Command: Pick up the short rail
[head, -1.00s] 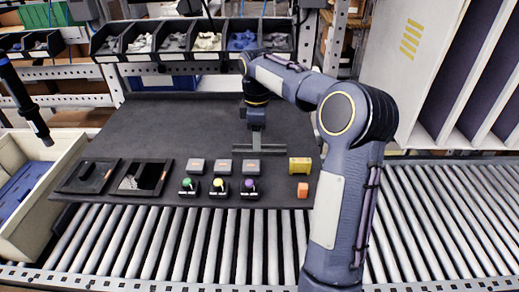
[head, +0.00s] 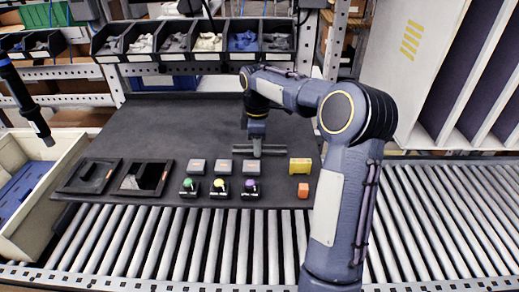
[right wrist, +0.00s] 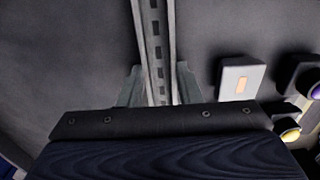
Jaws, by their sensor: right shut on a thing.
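The short rail (head: 273,153) is a grey slotted metal strip on the dark mat, lying crosswise behind the small blocks. My right gripper (head: 257,149) is over its middle, pointing down. In the right wrist view the rail (right wrist: 155,45) runs between the two fingers of my right gripper (right wrist: 160,88), which are shut on it. The near end of the rail is hidden by the gripper body there. I cannot tell whether the rail is clear of the mat. My left gripper is not in view.
Grey blocks (head: 223,166) and colour-topped pieces (head: 220,188) stand in front of the rail. Two black trays (head: 89,175) lie at left. A dark tool (head: 27,105) hangs at far left.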

